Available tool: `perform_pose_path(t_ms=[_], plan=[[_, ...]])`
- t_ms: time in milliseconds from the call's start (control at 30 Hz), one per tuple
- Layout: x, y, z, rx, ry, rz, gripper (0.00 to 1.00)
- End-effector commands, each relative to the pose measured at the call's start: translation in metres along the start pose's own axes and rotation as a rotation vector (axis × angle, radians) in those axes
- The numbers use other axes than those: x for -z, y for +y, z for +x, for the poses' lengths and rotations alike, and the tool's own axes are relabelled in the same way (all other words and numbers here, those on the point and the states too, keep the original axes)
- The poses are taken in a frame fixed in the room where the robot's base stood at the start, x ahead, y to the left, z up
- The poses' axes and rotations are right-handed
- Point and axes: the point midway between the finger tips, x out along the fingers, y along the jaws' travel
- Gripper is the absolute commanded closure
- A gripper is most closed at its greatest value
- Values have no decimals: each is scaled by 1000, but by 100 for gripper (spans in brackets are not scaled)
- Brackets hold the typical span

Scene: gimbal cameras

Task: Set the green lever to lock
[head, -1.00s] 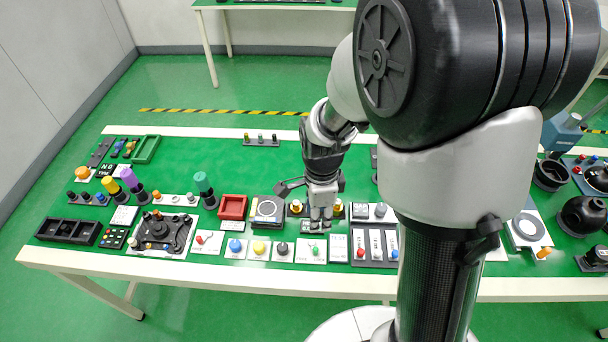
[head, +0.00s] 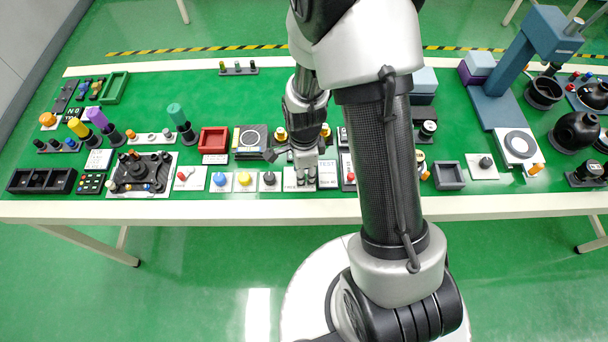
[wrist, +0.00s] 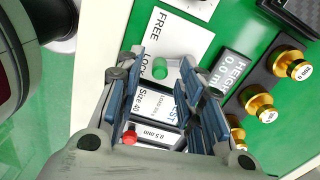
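The green lever (wrist: 160,67) shows in the wrist view as a round green knob on a white plate (wrist: 185,38). The plate carries the words FREE and LOCK along one edge. The knob appears beside the word LOCK; its base is hard to see, so its exact setting is unclear. My gripper (wrist: 163,60) is open, with one finger on each side of the knob and visible gaps between. In the head view my gripper (head: 306,181) is over the lever plate (head: 290,184) near the table's front edge and hides the green knob.
A HEIGHT display (wrist: 232,70) and brass weights (wrist: 258,104) stand to the right. In the head view, plates with a black knob (head: 269,178) and yellow knob (head: 244,178) lie left.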

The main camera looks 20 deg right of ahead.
Motion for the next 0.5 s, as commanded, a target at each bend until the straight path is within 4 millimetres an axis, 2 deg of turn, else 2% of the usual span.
perform_pose_path(t_ms=[100,400,500], plan=[[0,0,8,-1,0,0,65],[0,0,10,0,0,0,65],[0,0,10,0,0,0,71]])
